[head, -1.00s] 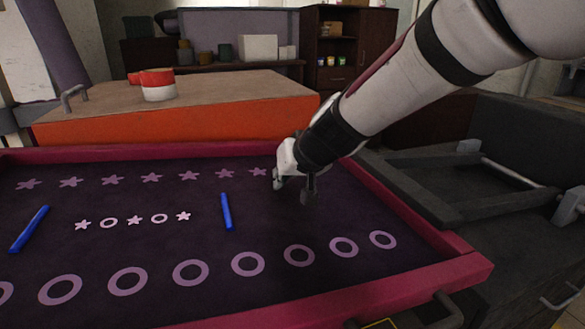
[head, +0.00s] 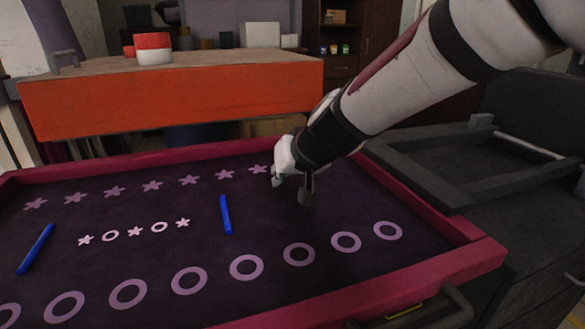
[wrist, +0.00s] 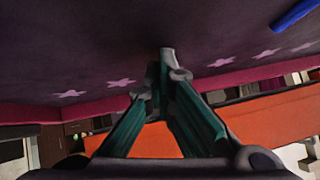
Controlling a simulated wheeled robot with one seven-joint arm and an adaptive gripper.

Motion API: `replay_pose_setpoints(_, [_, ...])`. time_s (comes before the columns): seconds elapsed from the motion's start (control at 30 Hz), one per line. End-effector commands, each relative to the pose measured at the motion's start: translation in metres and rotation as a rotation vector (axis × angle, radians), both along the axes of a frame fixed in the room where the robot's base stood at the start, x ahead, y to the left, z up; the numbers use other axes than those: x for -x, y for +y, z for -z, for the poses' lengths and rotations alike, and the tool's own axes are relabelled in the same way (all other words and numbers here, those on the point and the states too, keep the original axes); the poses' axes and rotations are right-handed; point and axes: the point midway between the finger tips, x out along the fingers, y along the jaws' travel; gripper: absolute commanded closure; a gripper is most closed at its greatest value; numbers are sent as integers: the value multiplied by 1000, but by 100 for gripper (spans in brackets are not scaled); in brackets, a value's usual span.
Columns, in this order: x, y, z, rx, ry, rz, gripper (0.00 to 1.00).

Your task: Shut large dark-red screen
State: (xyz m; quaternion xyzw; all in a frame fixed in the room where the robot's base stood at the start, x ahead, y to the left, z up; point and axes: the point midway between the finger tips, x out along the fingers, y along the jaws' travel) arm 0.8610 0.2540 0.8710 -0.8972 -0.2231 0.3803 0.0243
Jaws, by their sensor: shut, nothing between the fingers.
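The large dark-red screen (head: 445,268) fills the lower part of the head view. It has a dark-red frame around a dark purple mesh with pale stars and rings. A handle (head: 462,305) is on its near right edge. My gripper (head: 291,184) is over the far part of the mesh, right of the star row, shut and empty. In the wrist view, its fingertips (wrist: 164,58) come together at the dark mesh surface; I cannot tell whether they touch it. Stars and the frame's edge (wrist: 120,106) also show there.
Two blue sticks (head: 36,249) (head: 226,214) lie on the mesh. An orange-sided table (head: 170,105) with a red-and-white container (head: 153,48) stands behind the screen. A grey frame (head: 405,180) lies at the right. Shelves stand at the back.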

Motion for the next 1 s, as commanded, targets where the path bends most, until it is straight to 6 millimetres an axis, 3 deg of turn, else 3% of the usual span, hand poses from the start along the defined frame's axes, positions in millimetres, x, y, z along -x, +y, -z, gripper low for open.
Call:
replay_pose_setpoints(0.03, [4,-3,20,14,33,0,100])
replay_pose_setpoints(0.53, [3,-4,16,15,31,0,100])
replay_pose_setpoints(0.67, [0,-5,2,12,25,1,100])
replay_pose_setpoints(0.9, [-8,-5,-45,0,1,1,100])
replay_pose_setpoints(1.0, [7,-12,-63,0,-4,1,100])
